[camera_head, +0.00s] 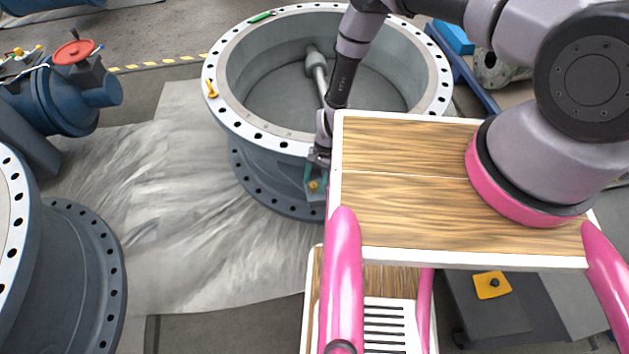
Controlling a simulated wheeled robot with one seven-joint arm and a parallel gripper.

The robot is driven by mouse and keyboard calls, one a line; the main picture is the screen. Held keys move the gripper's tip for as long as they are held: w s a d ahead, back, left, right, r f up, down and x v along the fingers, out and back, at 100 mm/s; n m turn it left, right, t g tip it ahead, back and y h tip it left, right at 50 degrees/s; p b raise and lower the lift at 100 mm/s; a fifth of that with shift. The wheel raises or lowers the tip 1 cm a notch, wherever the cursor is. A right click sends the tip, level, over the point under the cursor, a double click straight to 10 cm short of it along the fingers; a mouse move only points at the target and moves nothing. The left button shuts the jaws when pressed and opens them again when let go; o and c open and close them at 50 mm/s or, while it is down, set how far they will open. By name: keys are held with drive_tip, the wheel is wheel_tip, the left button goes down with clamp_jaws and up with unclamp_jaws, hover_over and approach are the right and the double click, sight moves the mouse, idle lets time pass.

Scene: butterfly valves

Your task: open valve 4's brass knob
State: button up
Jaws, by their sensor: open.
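A large grey round valve body (250,150) with a bolt-holed flange stands at the top centre. A small brass-coloured knob (314,186) shows low on its near side, beside my gripper (313,172). My gripper is open and points down there, partly hidden by its own wrist and the edge of my wooden deck. I cannot tell whether the fingers touch the knob. Another brass-coloured piece (211,89) sits on the flange's left rim. No valve number is readable.
A blue valve (70,95) with a red handwheel (73,51) stands at the upper left. Another flanged body (75,270) fills the lower left. A green tool (262,16) lies on the flange's far rim. The grey floor sheet (180,210) between them is clear.

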drive_tip(key=shift+c, duration=0.4)
clamp_jaws()
drive_tip(key=shift+n, duration=0.4)
drive_tip(key=n, duration=0.2)
drive_tip(key=n+h, duration=0.1)
drive_tip(key=shift+a+n+g+h, duration=0.15)
drive_tip(key=shift+n+g+h, duration=0.15)
drive_tip(key=shift+n, duration=0.1)
drive_tip(key=n, duration=0.2)
drive_tip(key=n+h, duration=0.1)
drive_tip(key=n, duration=0.1)
drive_tip(key=shift+a+h, duration=0.15)
drive_tip(key=shift+h, duration=0.15)
drive_tip(key=n, duration=0.2)
drive_tip(key=n+h, duration=0.1)
drive_tip(key=n, duration=0.2)
drive_tip(key=shift+a+t+h, duration=0.1)
drive_tip(key=shift+t+h, duration=0.2)
drive_tip(key=shift+t, duration=0.1)
drive_tip(key=shift+n+t+h, duration=0.5)
drive_tip(key=shift+n+t, duration=0.1)
drive_tip(key=shift+n, duration=1.3)
drive_tip(key=shift+s, duration=0.1)
